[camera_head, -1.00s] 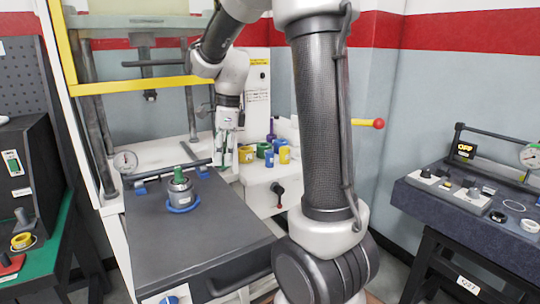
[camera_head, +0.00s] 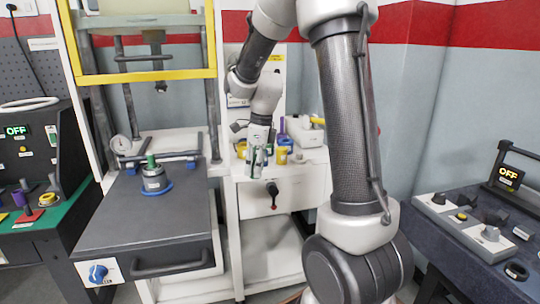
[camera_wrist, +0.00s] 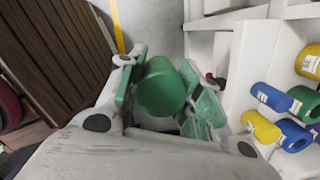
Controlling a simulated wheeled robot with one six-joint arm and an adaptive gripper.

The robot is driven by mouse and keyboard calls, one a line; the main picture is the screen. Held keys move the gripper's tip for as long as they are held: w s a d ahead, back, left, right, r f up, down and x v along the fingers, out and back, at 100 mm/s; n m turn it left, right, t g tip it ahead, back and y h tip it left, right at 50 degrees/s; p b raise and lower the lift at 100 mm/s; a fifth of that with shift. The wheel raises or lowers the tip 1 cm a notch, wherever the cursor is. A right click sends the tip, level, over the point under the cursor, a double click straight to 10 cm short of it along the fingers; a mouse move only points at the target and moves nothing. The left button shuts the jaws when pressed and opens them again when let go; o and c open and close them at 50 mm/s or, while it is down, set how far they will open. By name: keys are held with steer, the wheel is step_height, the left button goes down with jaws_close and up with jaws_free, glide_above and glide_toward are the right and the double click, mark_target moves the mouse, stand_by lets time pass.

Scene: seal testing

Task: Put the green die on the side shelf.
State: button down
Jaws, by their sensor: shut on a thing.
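The green die (camera_wrist: 160,90) is a plain green cylinder held between the green-padded fingers of my gripper (camera_wrist: 166,98) in the wrist view. In the head view my gripper (camera_head: 260,154) hangs fingers down at the front of the white side shelf (camera_head: 312,158); the die there is too small to make out. In the wrist view the shelf (camera_wrist: 240,65) is to the right of the held die, and I cannot see any contact between them.
Yellow (camera_wrist: 262,127), blue (camera_wrist: 271,97) and green (camera_wrist: 303,103) cylinders crowd the shelf. The press drawer (camera_head: 150,215) bears a grey, green-topped piece (camera_head: 153,178) to the left. A tester bench (camera_head: 480,225) stands at the right. The shelf's right front looks clear.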

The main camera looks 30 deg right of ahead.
glide_above(243, 168)
steer(key=shift+s+d+f, duration=0.25)
steer(key=shift+f, duration=1.2)
steer(key=shift+w+f, duration=0.15)
steer(key=shift+f, duration=1.85)
steer(key=shift+f, duration=0.1)
steer(key=c, duration=1)
jaws_free()
